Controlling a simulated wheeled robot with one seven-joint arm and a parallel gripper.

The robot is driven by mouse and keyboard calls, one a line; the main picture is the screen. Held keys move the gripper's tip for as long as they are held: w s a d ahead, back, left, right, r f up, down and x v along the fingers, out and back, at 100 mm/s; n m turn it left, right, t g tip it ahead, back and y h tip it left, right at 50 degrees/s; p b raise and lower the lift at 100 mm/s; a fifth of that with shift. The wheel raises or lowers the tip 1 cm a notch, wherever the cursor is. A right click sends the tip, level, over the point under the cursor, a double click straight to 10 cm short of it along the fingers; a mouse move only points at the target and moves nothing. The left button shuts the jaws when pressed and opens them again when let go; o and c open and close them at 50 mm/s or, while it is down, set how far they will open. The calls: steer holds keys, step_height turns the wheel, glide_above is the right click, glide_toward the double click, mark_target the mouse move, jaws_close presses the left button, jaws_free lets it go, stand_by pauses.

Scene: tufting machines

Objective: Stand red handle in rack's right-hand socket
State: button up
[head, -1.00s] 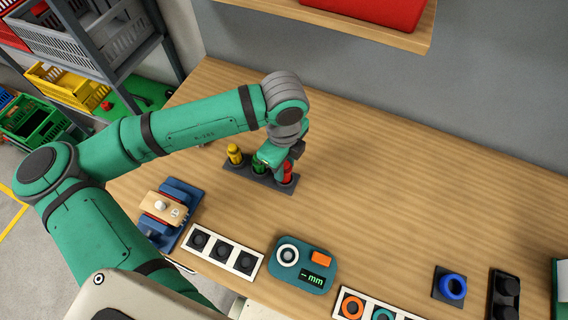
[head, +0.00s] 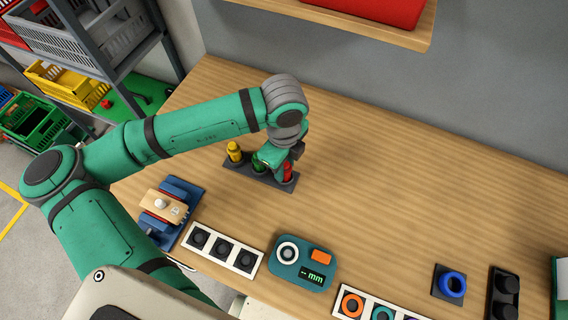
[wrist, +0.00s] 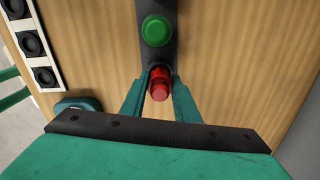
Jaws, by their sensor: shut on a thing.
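The dark rack (head: 232,168) lies on the wooden table with handles standing in a row. The yellow handle (head: 234,152) is in its left socket and the green handle (head: 258,162) in the middle one; the green one also shows in the wrist view (wrist: 156,30). The red handle (head: 287,172) stands upright at the rack's right-hand socket. My gripper (head: 272,158) is over the rack's right end. In the wrist view my gripper (wrist: 160,84) is shut on the red handle (wrist: 160,86), one finger on each side. The handle's lower end is hidden.
A blue fixture with a wooden block (head: 163,206), a white strip of dark sockets (head: 222,250) and a teal gauge (head: 302,265) stand toward the front. A shelf with a red bin (head: 375,12) overhangs the back. The table right of the rack is clear.

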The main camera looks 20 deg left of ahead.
stand_by(0.4)
steer(key=o, duration=1.5)
steer(key=shift+c, duration=0.2)
steer(key=shift+r, duration=3.5)
